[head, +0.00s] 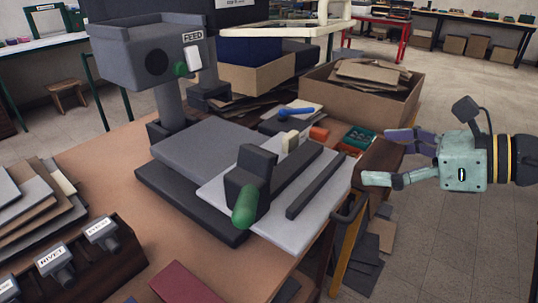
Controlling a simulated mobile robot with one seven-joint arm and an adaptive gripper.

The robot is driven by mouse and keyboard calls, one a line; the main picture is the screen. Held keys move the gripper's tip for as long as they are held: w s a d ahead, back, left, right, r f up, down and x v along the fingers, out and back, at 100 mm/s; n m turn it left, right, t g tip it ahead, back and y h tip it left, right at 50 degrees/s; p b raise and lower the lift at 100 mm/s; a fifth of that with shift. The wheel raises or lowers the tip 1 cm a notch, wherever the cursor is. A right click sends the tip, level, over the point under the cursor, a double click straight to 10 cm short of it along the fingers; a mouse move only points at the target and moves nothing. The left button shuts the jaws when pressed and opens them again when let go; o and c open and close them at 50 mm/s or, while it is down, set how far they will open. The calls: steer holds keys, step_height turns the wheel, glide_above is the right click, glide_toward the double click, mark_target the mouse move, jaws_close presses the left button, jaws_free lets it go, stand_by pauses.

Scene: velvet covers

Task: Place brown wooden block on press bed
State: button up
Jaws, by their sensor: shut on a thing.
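My gripper (383,158) reaches in from the right, beyond the table's right edge. Its fingers are shut on a brown wooden block (380,156), which is held tilted beside the table's edge. The fingers cover part of the block. The grey press (150,55), labelled FEED, stands at the back left of the table. A flat grey slab, which looks like the press bed (205,150), lies in front of its column, on a dark base (180,205). The bed's visible top is bare. My gripper is well to the right of it.
Between gripper and bed lies a white board (315,205) with dark rails (318,182) and a dark clamp (250,175) with a green handle (245,205). A cardboard box (355,110) stands behind. A blue-handled tool (295,111) and small trays (358,138) lie nearby.

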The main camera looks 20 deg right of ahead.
steer(key=p, duration=0.5)
glide_above(291, 166)
steer(key=shift+s+d+f, duration=0.3)
steer(key=shift+s+f, duration=0.05)
steer(key=shift+f, duration=0.25)
steer(key=shift+w+a, duration=0.4)
steer(key=shift+a, duration=0.05)
step_height(291, 166, down, 3)
steer(key=shift+d+r+p, duration=0.15)
steer(key=shift+p, duration=0.45)
steer(key=shift+f, duration=0.55)
steer(key=shift+s+f+b, duration=0.1)
steer(key=shift+f+b, duration=0.05)
steer(key=shift+b, duration=0.15)
steer(key=o, duration=0.9)
steer(key=shift+o, duration=0.3)
